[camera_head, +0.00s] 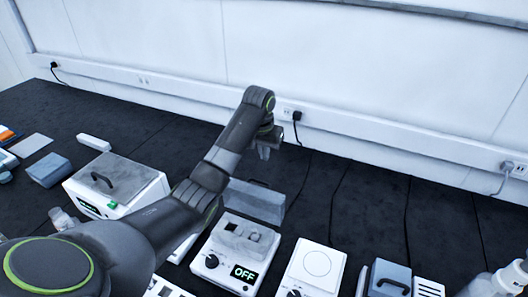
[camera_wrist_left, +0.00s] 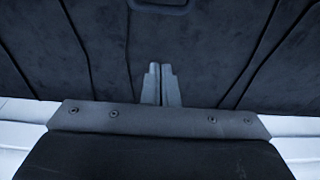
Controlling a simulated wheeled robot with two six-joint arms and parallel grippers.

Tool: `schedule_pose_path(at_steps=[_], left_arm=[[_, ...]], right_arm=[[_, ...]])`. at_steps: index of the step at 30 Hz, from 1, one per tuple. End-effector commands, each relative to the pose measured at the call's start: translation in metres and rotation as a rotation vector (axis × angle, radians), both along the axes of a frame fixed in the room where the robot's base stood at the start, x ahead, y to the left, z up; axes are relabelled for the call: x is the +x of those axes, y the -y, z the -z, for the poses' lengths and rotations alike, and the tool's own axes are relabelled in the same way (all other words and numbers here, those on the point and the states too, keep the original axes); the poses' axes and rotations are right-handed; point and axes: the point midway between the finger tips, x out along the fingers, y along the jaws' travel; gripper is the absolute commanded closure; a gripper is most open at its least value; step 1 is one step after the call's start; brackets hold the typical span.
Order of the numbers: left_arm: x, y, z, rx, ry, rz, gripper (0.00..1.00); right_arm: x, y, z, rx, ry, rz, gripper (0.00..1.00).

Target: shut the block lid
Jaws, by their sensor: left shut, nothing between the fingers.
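The block (camera_head: 226,262) is a white unit with a knob and a display reading OFF, low in the middle of the head view. Its grey, see-through lid (camera_head: 262,204) stands raised at the back edge, so the block is open. My left gripper (camera_head: 264,153) is above and behind the raised lid, apart from it in the picture. Its fingers are together and empty in the left wrist view (camera_wrist_left: 161,84). A dark loop, possibly the lid's handle, is cut off at the top of that view. My right gripper is not seen.
A white unit (camera_head: 318,262) with a round plate stands right of the block. A white box with a grey handled lid (camera_head: 122,172) stands left, partly behind my arm. Cables cross the dark bench behind. The white wall with its trunking is behind the gripper.

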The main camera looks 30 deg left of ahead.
Motion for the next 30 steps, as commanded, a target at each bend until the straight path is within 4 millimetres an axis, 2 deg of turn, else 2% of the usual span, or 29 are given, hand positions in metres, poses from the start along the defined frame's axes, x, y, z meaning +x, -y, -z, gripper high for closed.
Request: schedule_pose_path(at_steps=[9, 18, 30], left_arm=[[0.011, 0.0, 0.067, -0.001, -0.006, 0.0, 1.0], [-0.019, 0.001, 0.059, 0.0, -0.001, 0.001, 1.0], [-0.028, 0.002, 0.06, 0.0, 0.0, 0.001, 1.0]], right_arm=[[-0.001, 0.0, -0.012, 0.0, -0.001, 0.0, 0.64], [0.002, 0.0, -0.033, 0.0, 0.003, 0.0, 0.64], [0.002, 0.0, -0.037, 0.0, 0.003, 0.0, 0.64]])
